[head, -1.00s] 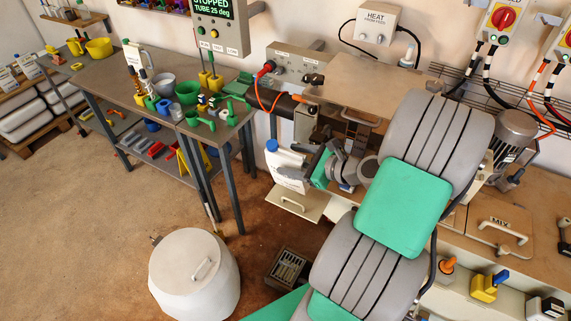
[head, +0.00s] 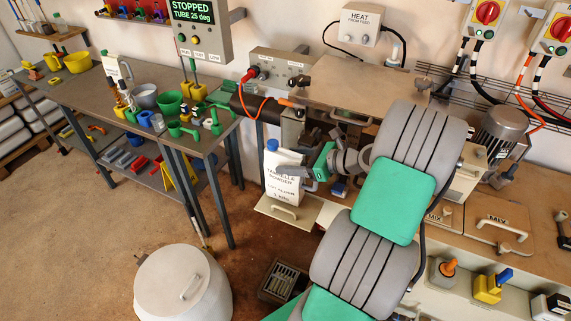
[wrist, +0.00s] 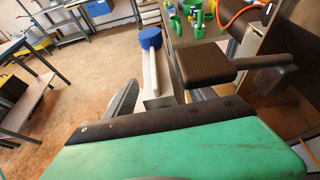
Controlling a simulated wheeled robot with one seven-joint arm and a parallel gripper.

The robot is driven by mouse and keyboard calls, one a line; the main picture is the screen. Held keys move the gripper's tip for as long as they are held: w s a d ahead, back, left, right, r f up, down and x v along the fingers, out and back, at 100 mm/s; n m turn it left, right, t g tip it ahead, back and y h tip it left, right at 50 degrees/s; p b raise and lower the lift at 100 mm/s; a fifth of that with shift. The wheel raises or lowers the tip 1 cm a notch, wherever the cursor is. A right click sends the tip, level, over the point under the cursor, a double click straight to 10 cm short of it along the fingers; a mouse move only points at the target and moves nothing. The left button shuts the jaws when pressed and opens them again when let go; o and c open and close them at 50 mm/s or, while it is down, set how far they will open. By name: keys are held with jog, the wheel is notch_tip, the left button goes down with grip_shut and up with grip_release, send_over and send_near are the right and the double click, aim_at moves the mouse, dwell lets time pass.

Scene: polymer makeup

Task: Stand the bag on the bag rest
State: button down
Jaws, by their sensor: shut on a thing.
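The bag (head: 284,178) is white with a blue cap and a printed label, upright in the head view. My gripper (head: 309,178) is at its right edge and shut on it. The bag's bottom overlaps a cream plate with a handle (head: 272,207), which looks like the bag rest; I cannot tell whether they touch. In the wrist view the bag's blue cap (wrist: 150,39) and narrow white top (wrist: 156,85) show beyond my green wrist housing.
A metal table (head: 150,135) with green funnels, cups and bottles stands left of the bag. A large pale lidded drum (head: 183,285) stands on the floor at the front. The machine bench with a brown cover (head: 365,85) lies behind and right. A dark slotted box (head: 283,280) is on the floor.

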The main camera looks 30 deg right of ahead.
jog(key=shift+w+d+f+b, duration=0.15)
jog(key=shift+d+b, duration=0.15)
jog(key=shift+b, duration=0.1)
jog(key=shift+a+f+b, duration=0.15)
jog(key=shift+f+b, duration=0.4)
jog(key=shift+b, duration=0.5)
jog(key=shift+r, duration=0.1)
jog(key=shift+c, duration=1.6)
grip_release()
jog(key=shift+f, duration=0.2)
